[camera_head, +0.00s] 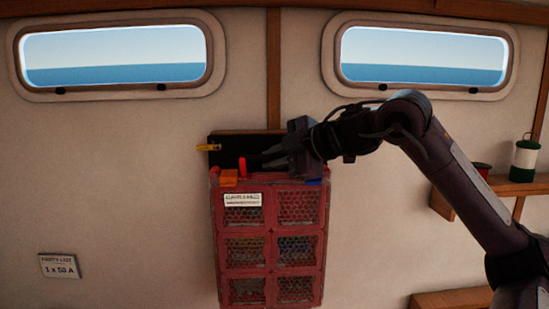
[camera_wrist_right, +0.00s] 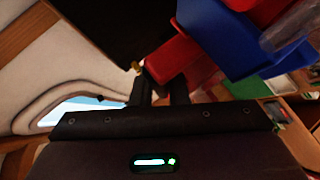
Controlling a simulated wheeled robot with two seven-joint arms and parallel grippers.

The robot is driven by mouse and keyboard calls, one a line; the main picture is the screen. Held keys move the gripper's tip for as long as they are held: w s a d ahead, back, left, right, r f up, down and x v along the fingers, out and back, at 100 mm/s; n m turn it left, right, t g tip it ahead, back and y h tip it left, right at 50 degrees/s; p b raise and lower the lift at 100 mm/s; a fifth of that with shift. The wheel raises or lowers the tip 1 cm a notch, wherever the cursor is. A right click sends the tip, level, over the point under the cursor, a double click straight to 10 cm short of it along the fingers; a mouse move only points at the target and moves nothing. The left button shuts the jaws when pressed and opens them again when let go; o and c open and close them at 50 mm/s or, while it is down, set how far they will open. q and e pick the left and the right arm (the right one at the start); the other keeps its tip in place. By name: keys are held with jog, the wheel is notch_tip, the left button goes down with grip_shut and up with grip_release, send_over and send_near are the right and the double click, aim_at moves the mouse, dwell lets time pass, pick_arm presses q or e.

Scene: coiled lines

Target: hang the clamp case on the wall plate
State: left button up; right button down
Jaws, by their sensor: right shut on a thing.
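The clamp case (camera_head: 270,240) is a red box with several mesh-fronted compartments and a white label near its top left. It hangs upright against the wall in the head view, its top edge overlapping the lower part of the dark wall plate (camera_head: 228,149). My right gripper (camera_head: 272,158) reaches in from the right at the case's top and is shut on the case. In the right wrist view, its fingers (camera_wrist_right: 158,92) meet a red part of the case (camera_wrist_right: 178,60). Whether the case is hooked onto the plate is hidden. My left gripper is not in view.
A small yellow piece (camera_head: 208,147) sticks out at the plate's left. Orange (camera_head: 228,178) and blue (camera_head: 314,182) pieces sit on the case's top corners. A wooden shelf (camera_head: 510,184) with a green-and-white lantern (camera_head: 525,158) is at right. The wall left of the case is mostly clear.

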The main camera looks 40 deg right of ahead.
jog(key=shift+w+d+r+p, duration=0.15)
jog(key=shift+w+d+p, duration=0.35)
jog(key=shift+w+d, duration=0.2)
jog(key=shift+w+d+r+p, duration=0.15)
jog(key=shift+w+d+p, duration=0.35)
jog(key=shift+w, duration=0.25)
jog(key=shift+d, duration=0.1)
jog(key=shift+w+d+r+p, duration=0.1)
jog(key=shift+w+d+p, duration=0.5)
jog(key=shift+w+p, duration=0.2)
dwell(1.9)
jog(key=shift+f+b, duration=1.15)
jog(key=shift+f, duration=0.05)
dwell(0.4)
jog(key=shift+f, duration=0.2)
dwell(0.4)
jog(key=c, duration=1.7)
grip_release()
jog(key=shift+c, duration=0.2)
jog(key=o, duration=0.4)
jog(key=shift+s+a, duration=0.1)
jog(key=shift+s, duration=0.1)
